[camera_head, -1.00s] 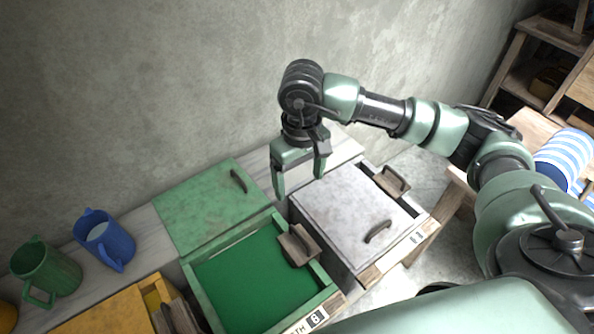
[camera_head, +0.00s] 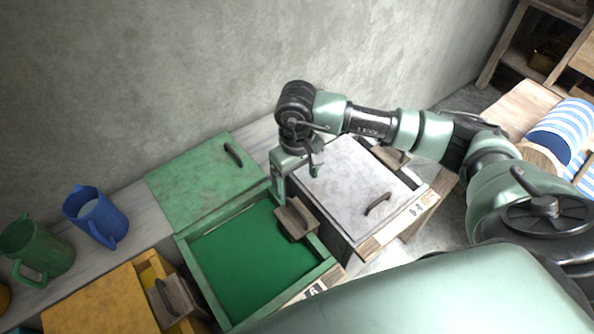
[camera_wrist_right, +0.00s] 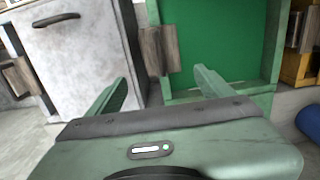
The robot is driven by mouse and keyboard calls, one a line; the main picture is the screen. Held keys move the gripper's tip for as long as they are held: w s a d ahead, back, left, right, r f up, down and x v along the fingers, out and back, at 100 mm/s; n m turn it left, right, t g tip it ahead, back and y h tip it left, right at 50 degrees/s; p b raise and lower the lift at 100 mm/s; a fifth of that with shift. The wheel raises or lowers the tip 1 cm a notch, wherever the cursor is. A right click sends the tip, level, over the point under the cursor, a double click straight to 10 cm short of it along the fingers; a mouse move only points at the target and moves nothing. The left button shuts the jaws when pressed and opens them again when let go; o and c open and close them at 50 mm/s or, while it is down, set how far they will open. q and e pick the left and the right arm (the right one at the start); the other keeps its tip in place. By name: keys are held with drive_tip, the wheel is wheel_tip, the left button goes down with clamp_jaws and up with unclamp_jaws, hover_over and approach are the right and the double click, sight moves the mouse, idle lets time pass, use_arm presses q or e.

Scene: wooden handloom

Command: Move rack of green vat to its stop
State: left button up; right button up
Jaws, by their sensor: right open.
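The green vat (camera_head: 188,254) stands open, with green liquid (camera_head: 250,262) inside and its green lid (camera_head: 200,182) lying back behind it. Its rack shows as a wooden grip block (camera_head: 296,220) at the vat's right side. My right gripper (camera_head: 296,188) is open just above and behind this block, with nothing between its fingers. In the right wrist view the block (camera_wrist_right: 158,50) appears ahead of the open gripper (camera_wrist_right: 160,80), roughly between the fingertips and apart from them. The rack's lower part is hidden. My left gripper is not in view.
A grey-lidded vat (camera_head: 352,190) stands close on the right, a yellow vat (camera_head: 100,308) on the left. A blue jug (camera_head: 97,215) and green jug (camera_head: 36,250) stand at the back left. A striped cloth roll (camera_head: 560,132) lies far right.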

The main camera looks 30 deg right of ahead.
drive_tip(key=b, duration=0.2)
hover_over(297, 208)
wheel_tip(297, 208, down, 5)
drive_tip(key=shift+r, duration=0.2)
wheel_tip(297, 208, down, 9)
drive_tip(key=b, duration=1)
drive_tip(key=shift+f, duration=0.1)
drive_tip(key=shift+f+b, duration=0.6)
drive_tip(key=shift+b, duration=0.5)
clamp_jaws()
drive_tip(key=shift+r+p, duration=1.25)
drive_tip(key=shift+r, duration=1.5)
wheel_tip(297, 208, up, 13)
drive_tip(key=p, duration=0.5)
drive_tip(key=shift+w, duration=0.1)
